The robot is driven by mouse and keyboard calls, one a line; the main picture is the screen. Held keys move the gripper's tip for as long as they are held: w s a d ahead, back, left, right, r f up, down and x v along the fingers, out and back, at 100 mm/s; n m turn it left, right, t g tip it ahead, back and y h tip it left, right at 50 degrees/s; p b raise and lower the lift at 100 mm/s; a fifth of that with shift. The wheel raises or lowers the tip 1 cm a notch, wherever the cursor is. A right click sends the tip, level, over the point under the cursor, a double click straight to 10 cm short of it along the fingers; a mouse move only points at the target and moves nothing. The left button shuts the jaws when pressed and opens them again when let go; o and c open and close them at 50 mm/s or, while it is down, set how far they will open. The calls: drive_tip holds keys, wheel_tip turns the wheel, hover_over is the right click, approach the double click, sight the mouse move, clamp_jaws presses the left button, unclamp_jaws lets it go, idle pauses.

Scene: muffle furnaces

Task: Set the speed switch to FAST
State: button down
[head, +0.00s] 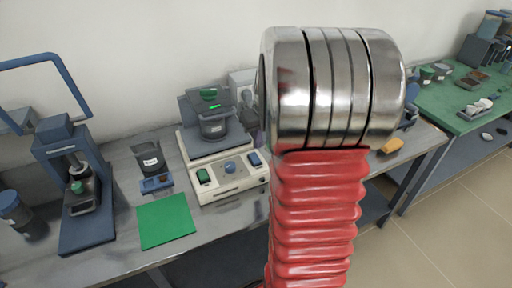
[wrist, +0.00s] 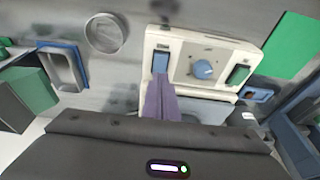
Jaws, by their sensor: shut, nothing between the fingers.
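A cream-coloured device (head: 232,182) with a dark upper part stands on the grey bench in the head view. Its front panel carries a green switch (head: 204,176), a blue round knob (head: 230,167) and a blue switch (head: 254,159). In the wrist view the panel (wrist: 222,50) appears turned around, with the blue switch (wrist: 160,61) at left, the knob (wrist: 203,69) in the middle and the green switch (wrist: 239,74) at right. My gripper (wrist: 162,80) is shut and empty, its purple fingers ending at the blue switch's near edge; I cannot tell whether they touch. No switch lettering is readable.
A blue press (head: 72,190) stands farther left. In the wrist view, a round metal dish (wrist: 106,33) and a blue-rimmed tray (wrist: 62,66) lie left of the panel.

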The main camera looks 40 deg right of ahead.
drive_tip(key=s+v, duration=0.1)
drive_tip(key=v, duration=0.6)
drive_tip(key=shift+s+a, duration=0.25)
drive_tip(key=shift+s, duration=0.15)
drive_tip(key=s+a+r+n+t, duration=0.1)
drive_tip(key=s+a, duration=0.2)
drive_tip(key=a, duration=0.7)
drive_tip(key=s+a+r+n, duration=0.1)
drive_tip(key=s+a, duration=0.3)
drive_tip(key=a, duration=0.6)
drive_tip(key=s+a+r+n+t+y, duration=0.1)
drive_tip(key=s+a, duration=0.3)
drive_tip(key=a, duration=0.7)
drive_tip(key=shift+n+t, duration=0.3)
drive_tip(key=shift+s+r, duration=0.1)
drive_tip(key=shift+s, duration=0.05)
